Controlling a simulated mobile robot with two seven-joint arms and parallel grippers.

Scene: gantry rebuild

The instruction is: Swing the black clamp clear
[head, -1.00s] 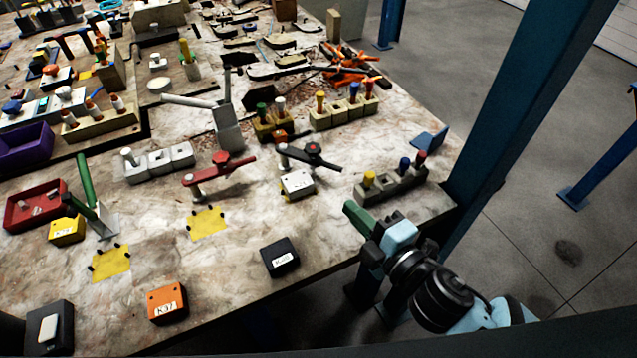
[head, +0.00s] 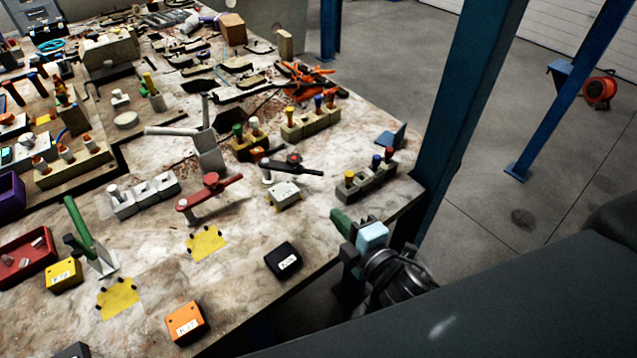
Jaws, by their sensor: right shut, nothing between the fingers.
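The black clamp (head: 298,168) stands near the right part of the table in the head view. Its dark arm with a round knob reaches rightward from a pale post, over a white box (head: 284,195) with small pegs at its corners. My right gripper (head: 346,226) is shut and empty at the table's right edge, below and to the right of the clamp and apart from it. My left gripper is not in view.
A grey block with yellow, blue and red pegs (head: 366,184) stands between my right gripper and the back. A red clamp (head: 210,194) is left of the black one. A black box (head: 283,260) lies in front.

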